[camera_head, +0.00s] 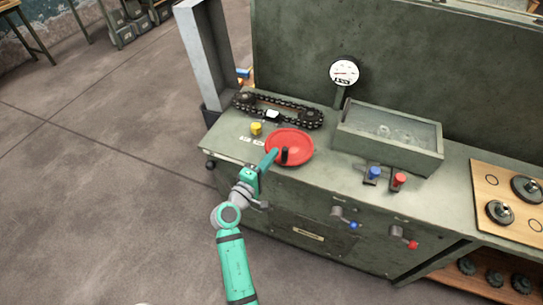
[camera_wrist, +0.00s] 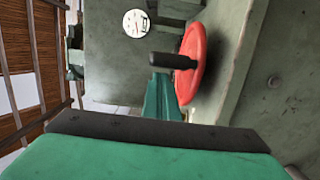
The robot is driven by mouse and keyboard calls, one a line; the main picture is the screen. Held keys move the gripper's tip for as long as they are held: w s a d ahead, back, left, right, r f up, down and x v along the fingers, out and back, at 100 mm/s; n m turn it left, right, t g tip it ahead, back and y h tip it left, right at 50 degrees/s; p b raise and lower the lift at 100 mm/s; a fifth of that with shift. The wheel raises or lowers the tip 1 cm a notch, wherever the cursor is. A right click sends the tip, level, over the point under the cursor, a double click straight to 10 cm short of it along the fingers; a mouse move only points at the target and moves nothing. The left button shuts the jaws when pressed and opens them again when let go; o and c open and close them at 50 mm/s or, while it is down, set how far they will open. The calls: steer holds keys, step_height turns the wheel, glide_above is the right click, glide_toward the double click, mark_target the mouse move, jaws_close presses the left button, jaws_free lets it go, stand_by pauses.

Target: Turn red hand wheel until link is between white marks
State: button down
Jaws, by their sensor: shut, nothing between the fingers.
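The red hand wheel (camera_head: 300,138) lies flat on the green-grey bench, with a black upright handle (camera_head: 285,155) near its front edge. In the wrist view, the wheel (camera_wrist: 196,42) and handle (camera_wrist: 172,61) are just beyond my gripper's tip. My gripper (camera_head: 272,157) is shut and empty, its teal fingers just left of the handle; I cannot tell whether they touch it. It also shows in the wrist view (camera_wrist: 163,98). Behind the wheel, a dark chain (camera_head: 291,104) loops around two sprockets. A small white piece (camera_head: 272,115) shows at the chain's front run; link and marks are too small to separate.
A yellow knob (camera_head: 256,128) stands left of the wheel. A dial gauge (camera_head: 344,73) and an open grey tray (camera_head: 388,152) are behind and right. Blue (camera_head: 375,173) and red (camera_head: 399,180) knobs stand in front of the tray. A grey post (camera_head: 209,60) rises at the left.

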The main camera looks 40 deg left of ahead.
steer(key=s, duration=1.1)
steer(key=w+d+f+m+g+y, duration=0.1)
steer(key=w+d+f+m+g, duration=0.35)
steer(key=f+m, duration=0.35)
steer(key=w+d+f+m+g+y, duration=0.25)
steer(key=d+f+m+g, duration=0.25)
steer(key=f, duration=0.5)
steer(key=w+d+r+m+t+y, duration=0.1)
steer(key=d+r+m+y, duration=0.45)
steer(key=r, duration=0.25)
steer(key=w+d+r+m+y, duration=0.2)
steer(key=d+r+m+y, duration=0.25)
steer(key=r+m, duration=0.35)
glide_toward(295, 163)
step_height(295, 163, up, 4)
steer(key=w+a, duration=0.2)
steer(key=w, duration=0.1)
steer(key=a+n, duration=0.1)
steer(key=a, duration=0.2)
steer(key=shift+s+a, duration=0.2)
steer(key=shift+a, duration=0.2)
steer(key=shift+s+a, duration=0.15)
steer(key=shift+a, duration=0.45)
